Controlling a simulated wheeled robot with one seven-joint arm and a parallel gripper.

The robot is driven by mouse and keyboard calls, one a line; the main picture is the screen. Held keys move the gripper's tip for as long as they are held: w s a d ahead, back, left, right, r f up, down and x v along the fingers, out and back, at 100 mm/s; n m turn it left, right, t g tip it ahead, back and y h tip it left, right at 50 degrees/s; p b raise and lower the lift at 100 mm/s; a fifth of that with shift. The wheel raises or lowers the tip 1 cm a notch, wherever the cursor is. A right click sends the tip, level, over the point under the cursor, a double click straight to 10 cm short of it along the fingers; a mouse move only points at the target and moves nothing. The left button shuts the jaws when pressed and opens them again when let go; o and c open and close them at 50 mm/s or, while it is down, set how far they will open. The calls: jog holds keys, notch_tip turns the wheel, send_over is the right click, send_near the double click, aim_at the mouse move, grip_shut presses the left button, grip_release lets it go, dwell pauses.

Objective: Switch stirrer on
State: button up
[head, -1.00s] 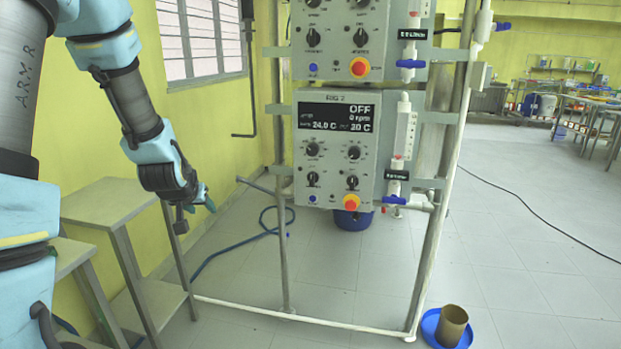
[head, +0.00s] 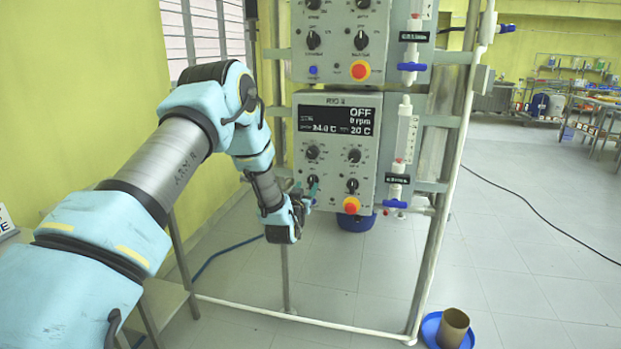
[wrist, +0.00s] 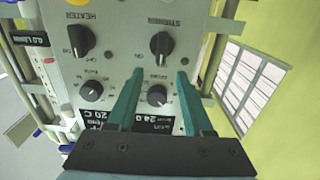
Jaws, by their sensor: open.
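The RIG 2 control panel (head: 335,148) hangs on the frame in the head view; its display (head: 336,119) reads OFF and 0 rpm. The stirrer knob (wrist: 160,45) is black, with STIRRER lettered beside it, upside down in the wrist view. Its grip bar stands roughly vertical there. My gripper (wrist: 160,73) is open and empty. Its two teal fingers point at the panel, with the stirrer knob just beyond and between their tips; contact cannot be told. In the head view my gripper (head: 309,190) partly covers the panel's lower left corner.
The heater knob (wrist: 78,41) sits beside the stirrer knob. Two upper knobs (head: 312,152) (head: 354,156) and a red button with yellow collar (head: 351,205) share the panel. A similar panel is above. Flow tubes with blue valves (head: 396,204) stand at right.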

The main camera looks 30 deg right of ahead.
aim_at(311, 178)
jog(key=shift+p+x, duration=0.75)
jog(key=shift+x, duration=2.2)
grip_shut()
